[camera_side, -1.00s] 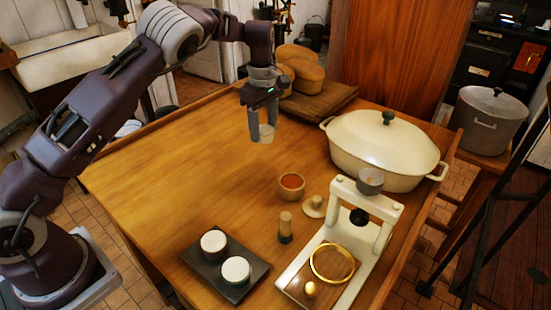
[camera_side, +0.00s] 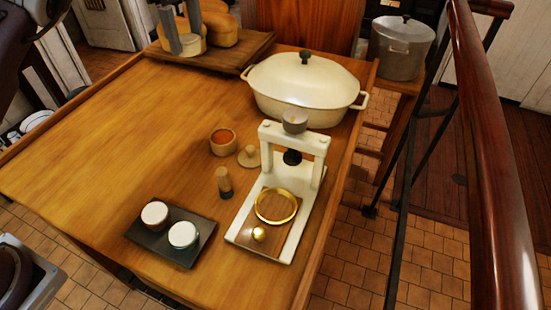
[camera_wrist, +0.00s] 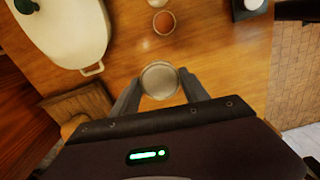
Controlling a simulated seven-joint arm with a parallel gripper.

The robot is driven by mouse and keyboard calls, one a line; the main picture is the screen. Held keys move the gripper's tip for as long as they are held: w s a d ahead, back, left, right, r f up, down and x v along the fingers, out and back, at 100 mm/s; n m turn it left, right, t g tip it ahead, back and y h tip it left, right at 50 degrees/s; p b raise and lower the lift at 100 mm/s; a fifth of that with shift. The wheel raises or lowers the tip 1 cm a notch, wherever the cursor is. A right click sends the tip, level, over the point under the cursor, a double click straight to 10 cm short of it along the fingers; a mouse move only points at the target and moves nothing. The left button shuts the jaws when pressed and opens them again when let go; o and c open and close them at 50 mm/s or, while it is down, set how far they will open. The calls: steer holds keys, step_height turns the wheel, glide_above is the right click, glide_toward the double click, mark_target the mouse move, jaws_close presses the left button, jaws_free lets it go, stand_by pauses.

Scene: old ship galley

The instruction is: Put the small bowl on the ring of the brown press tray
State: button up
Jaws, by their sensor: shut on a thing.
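My gripper (camera_side: 180,46) is at the upper left of the side view, in front of the bread. Its fingers are shut on a small pale bowl (camera_side: 191,46), held at the fingertips. The wrist view shows the bowl's round opening (camera_wrist: 159,80) between the two fingers. The brown press tray (camera_side: 277,239) lies on the base of the white press at the table's front right. The gold ring (camera_side: 276,223) sits on this tray with nothing in it. A gold knob (camera_side: 259,234) is at the tray's front.
A white press frame (camera_side: 266,133) with a grey cup (camera_side: 295,122) on top rises behind the ring. A big cream pot (camera_side: 300,85), a wooden cup (camera_side: 222,142), a wooden tamper (camera_side: 223,182) and a dark tray (camera_side: 200,238) with two jars stand nearby. The table's left half is clear.

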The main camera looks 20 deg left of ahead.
steer(key=s+d+m, duration=0.2)
steer(key=d, duration=0.5)
steer(key=s+d+m, duration=0.1)
steer(key=s+d, duration=0.2)
steer(key=d, duration=0.4)
steer(key=m, duration=0.5)
glide_above(276, 207)
step_height(276, 207, down, 21)
steer(key=shift+f, duration=0.2)
steer(key=shift+f, duration=0.2)
steer(key=o, duration=1.6)
steer(key=shift+r, duration=0.1)
step_height(276, 207, up, 12)
steer(key=shift+r, duration=0.15)
